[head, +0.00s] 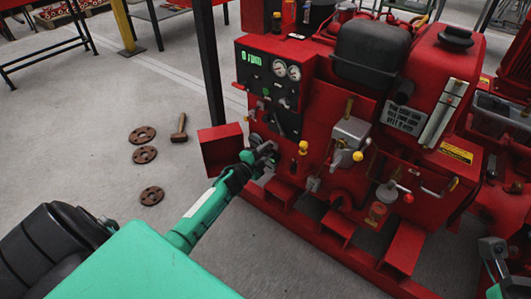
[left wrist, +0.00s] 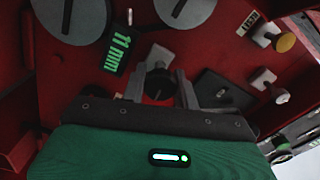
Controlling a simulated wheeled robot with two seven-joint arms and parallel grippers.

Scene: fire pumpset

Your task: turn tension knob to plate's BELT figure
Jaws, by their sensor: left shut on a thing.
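The tension knob (left wrist: 158,84) is a dark round knob on the red pumpset, seen in the left wrist view between my left gripper's two grey fingers. My left gripper (left wrist: 160,88) is shut on it.
The black gauge panel (head: 268,82) shows "0 rpm" above my left gripper. An open red box (head: 221,148) is close to its left. A yellow knob (left wrist: 285,42) sits to the right in the left wrist view.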

